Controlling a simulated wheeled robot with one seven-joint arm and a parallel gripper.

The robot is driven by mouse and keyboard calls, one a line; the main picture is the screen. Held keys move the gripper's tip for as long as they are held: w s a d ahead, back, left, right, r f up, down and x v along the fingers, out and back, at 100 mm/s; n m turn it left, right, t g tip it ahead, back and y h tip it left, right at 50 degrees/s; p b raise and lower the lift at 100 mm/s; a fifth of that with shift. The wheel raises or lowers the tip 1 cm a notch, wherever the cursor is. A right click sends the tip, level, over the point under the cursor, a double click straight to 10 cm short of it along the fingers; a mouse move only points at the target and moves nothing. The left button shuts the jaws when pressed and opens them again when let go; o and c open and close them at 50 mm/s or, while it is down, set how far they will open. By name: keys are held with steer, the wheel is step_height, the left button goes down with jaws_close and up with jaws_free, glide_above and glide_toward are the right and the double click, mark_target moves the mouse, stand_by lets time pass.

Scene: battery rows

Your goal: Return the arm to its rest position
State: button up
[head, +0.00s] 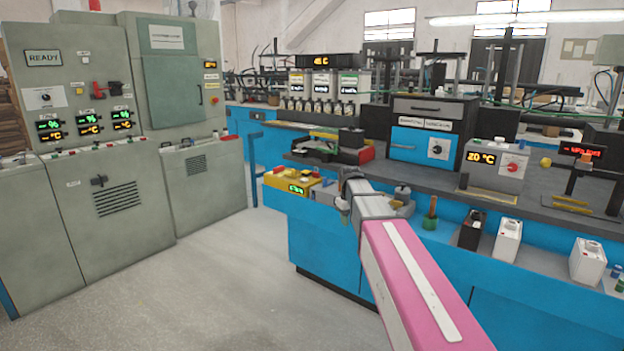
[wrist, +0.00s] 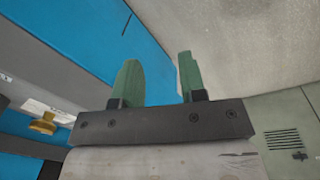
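My arm, pink and grey, reaches from the lower right of the head view toward the blue bench. My gripper (wrist: 160,80) shows in the wrist view with two green fingers standing apart and nothing between them. Behind the fingers are the blue bench front and the pale floor. In the head view the fingers are not clearly visible; the wrist end of my arm is near the bench's left corner, beside a yellow box with a green display (head: 291,184).
The blue bench (head: 322,244) runs along the right with a grey box reading 20 °C (head: 492,163), a blue-fronted oven (head: 425,140) and white containers (head: 507,240) on it. Grey-green cabinets (head: 120,205) stand at left. The floor (head: 215,285) between is clear.

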steer(key=s+d+f+m, duration=0.2)
steer(key=s+f+m, duration=0.1)
steer(key=s+f, duration=0.7)
steer(key=s+d+f+m+g, duration=0.1)
steer(key=s+d+f+m, duration=0.1)
steer(key=s+f, duration=0.8)
steer(key=s, duration=0.3)
steer(key=shift+s+d+f+m+y, duration=0.15)
steer(key=shift+s+d+m+y, duration=0.05)
steer(key=shift+d+m+y, duration=0.2)
